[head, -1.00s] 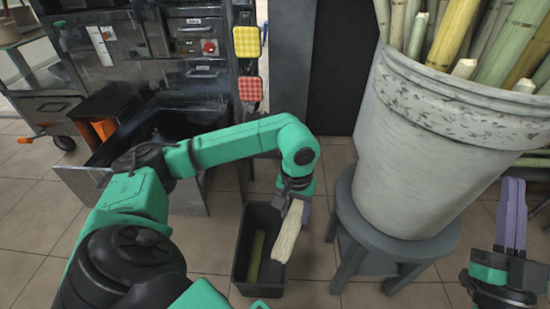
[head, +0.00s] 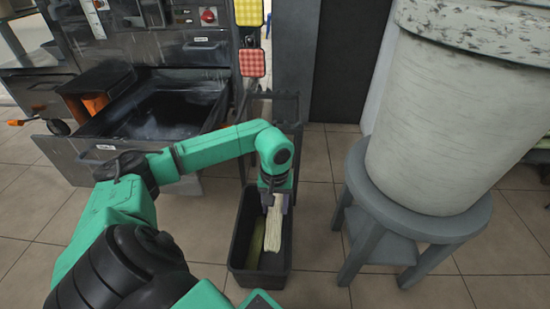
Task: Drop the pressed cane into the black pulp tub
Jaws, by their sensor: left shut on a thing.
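The black pulp tub (head: 240,258) stands on the tiled floor, in the lower middle of the head view. My left gripper (head: 275,203) is over the tub's far right part and points down. It is shut on the pale, flattened pressed cane (head: 273,226), which hangs down across the tub's opening on the right side. I cannot tell how far the cane's lower end is inside the tub. A yellowish-green piece (head: 252,240) lies in the tub, partly hidden by the held cane. My right gripper is out of the picture.
A grey round stool (head: 430,225) bearing a big whitish bucket (head: 440,110) stands to the right of the tub. The dark metal press with an open tray (head: 165,105) is behind at left. Tiled floor is free between tub and stool.

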